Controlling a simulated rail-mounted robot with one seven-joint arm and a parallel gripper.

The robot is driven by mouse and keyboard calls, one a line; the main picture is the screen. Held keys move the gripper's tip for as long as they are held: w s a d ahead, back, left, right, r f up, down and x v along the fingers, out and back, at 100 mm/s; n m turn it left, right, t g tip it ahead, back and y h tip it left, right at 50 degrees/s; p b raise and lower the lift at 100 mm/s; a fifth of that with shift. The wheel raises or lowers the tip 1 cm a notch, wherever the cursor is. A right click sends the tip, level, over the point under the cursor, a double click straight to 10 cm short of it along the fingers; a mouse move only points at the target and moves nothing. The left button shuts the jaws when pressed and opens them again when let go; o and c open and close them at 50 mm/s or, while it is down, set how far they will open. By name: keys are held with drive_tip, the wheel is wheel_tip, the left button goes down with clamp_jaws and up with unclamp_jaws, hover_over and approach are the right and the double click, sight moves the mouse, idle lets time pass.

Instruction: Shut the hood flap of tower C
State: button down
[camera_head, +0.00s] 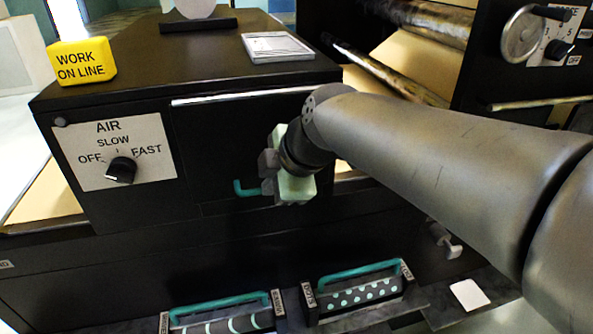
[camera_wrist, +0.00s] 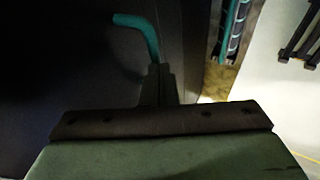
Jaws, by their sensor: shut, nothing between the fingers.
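A black tower cabinet (camera_head: 85,225) has a dark front panel (camera_head: 225,135) that looks like the hood flap; no letter C is readable on it. A pale strip (camera_head: 240,96) runs along the panel's top edge. A teal bent handle (camera_head: 243,189) sits low on the panel and also shows in the wrist view (camera_wrist: 140,32). My gripper (camera_head: 267,172) is shut and empty in front of the panel, just right of the handle. In the wrist view the closed fingers (camera_wrist: 160,85) point toward the handle; I cannot tell whether they touch it. My wrist hides the panel's right part.
An AIR dial (camera_head: 121,170) is left of the panel. A yellow WORK ON LINE block (camera_head: 82,62) and a pad (camera_head: 275,47) lie on top. Below are two rollers with teal handles, one striped (camera_head: 225,320), one dotted (camera_head: 355,295). A machine with a handwheel (camera_head: 522,35) stands right.

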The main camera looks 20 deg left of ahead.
drive_tip(key=shift+r, duration=0.1)
drive_tip(key=s+f+v, duration=0.1)
drive_tip(key=s+v, duration=0.1)
drive_tip(key=v, duration=1.1)
drive_tip(key=w+d+f+m+h+p, duration=0.2)
drive_tip(key=d+f+m+h, duration=0.1)
drive_tip(key=d+f+m, duration=0.8)
drive_tip(key=s+d+f+m+g+h+p, duration=0.1)
drive_tip(key=s+d+f+m, duration=0.3)
drive_tip(key=d+f+m, duration=0.2)
drive_tip(key=s+d+f+m+g+h+p, duration=0.1)
drive_tip(key=s+d+f+m, duration=0.3)
drive_tip(key=d, duration=0.5)
wheel_tip(320, 180, down, 3)
drive_tip(key=m+h, duration=0.1)
drive_tip(key=m, duration=0.2)
drive_tip(key=shift+r+g, duration=0.2)
drive_tip(key=shift+g, duration=0.2)
